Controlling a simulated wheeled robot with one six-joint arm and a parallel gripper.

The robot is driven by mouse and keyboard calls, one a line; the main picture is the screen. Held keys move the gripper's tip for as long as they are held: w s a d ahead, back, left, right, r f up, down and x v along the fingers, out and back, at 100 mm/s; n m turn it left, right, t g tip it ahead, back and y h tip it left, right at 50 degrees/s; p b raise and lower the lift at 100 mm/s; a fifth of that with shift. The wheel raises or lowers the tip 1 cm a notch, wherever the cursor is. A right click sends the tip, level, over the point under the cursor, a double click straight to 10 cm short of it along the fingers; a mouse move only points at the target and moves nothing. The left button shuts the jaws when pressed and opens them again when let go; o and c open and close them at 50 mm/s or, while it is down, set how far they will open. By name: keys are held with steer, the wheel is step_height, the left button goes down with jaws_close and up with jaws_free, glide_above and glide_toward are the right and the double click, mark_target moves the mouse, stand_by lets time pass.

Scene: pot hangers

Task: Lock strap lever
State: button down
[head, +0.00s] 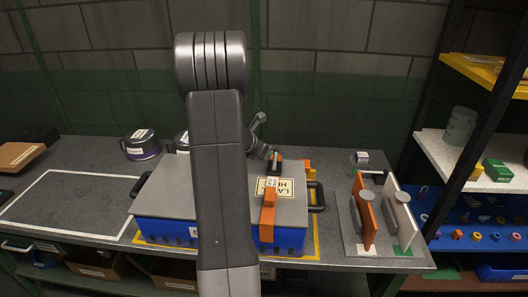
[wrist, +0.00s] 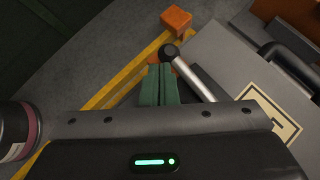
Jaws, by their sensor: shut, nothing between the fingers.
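A case with a grey lid (head: 175,190) and blue lower body (head: 160,231) lies on the bench. An orange strap (head: 267,219) runs over its front right side. In the wrist view a lever with a silver rod and dark ball knob (wrist: 170,51) stands beside the grey lid (wrist: 232,62). My gripper (wrist: 159,72) is shut and empty, its green fingers just left of the rod, near the knob. I cannot tell whether they touch. An orange piece shows partly behind the fingertips. My arm hides the middle of the case in the head view.
An orange block (wrist: 176,19) lies beyond the knob. Black handles (head: 317,196) stick out at the case's sides. A rack with orange and white boards (head: 364,212) stands to the right. Purple-banded pots (head: 141,145) stand at the back left. The outlined bench area (head: 75,203) at left is clear.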

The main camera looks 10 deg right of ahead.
stand_by(0.3)
steer(key=shift+s+a+b, duration=0.25)
steer(key=shift+s+b, duration=0.25)
steer(key=shift+s, duration=0.25)
steer(key=shift+s+a+r, duration=0.15)
steer(key=shift+a+r, duration=0.1)
steer(key=shift+a, duration=0.15)
steer(key=a, duration=0.1)
steer(key=s+r, duration=0.1)
steer(key=a+p, duration=0.1)
steer(key=shift+s+a+r, duration=0.25)
steer(key=shift+a, duration=0.1)
steer(key=a+r, duration=0.4)
steer(key=r, duration=0.4)
steer(key=shift+s+a+p, duration=0.25)
steer(key=shift+s+p, duration=0.05)
steer(key=shift+d, duration=0.1)
